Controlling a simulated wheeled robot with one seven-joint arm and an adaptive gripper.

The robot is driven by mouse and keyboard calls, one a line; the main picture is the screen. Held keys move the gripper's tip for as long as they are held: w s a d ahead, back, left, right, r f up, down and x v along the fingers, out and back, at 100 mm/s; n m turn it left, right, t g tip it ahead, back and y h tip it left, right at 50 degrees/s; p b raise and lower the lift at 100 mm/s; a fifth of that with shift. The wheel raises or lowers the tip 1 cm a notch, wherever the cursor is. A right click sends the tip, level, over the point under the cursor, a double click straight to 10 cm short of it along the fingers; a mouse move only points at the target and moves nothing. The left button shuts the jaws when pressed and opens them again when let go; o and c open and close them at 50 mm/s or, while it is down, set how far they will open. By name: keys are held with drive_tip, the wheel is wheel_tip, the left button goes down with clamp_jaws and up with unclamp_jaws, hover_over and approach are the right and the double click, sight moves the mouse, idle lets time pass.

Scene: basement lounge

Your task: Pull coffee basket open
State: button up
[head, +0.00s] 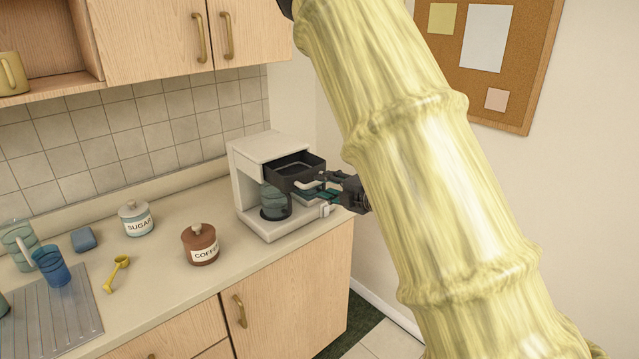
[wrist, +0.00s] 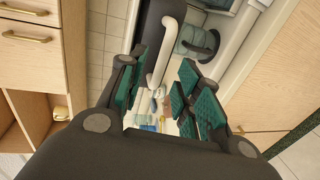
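The white coffee maker (head: 270,150) stands at the right end of the counter. Its black coffee basket (head: 294,168) sticks out of the front, with its open top showing. A pale handle (head: 313,184) is on the basket's front; in the wrist view the handle (wrist: 167,48) is a bent white bar. My gripper (head: 328,187) is at the handle, on the right side of the machine. In the wrist view my gripper (wrist: 163,75) has its teal-padded fingers apart, with the handle end between them and gaps visible on both sides. The glass carafe (head: 275,201) sits below the basket.
A brown coffee jar (head: 201,245), a sugar jar (head: 136,219), a yellow scoop (head: 118,272) and a blue cup (head: 54,266) stand or lie left on the counter. Cabinets (head: 150,36) hang above. The wall with a corkboard (head: 510,60) is at right.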

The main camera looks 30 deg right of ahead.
drive_tip(key=v, duration=0.6)
drive_tip(key=shift+s, duration=0.35)
drive_tip(key=shift+r, duration=0.1)
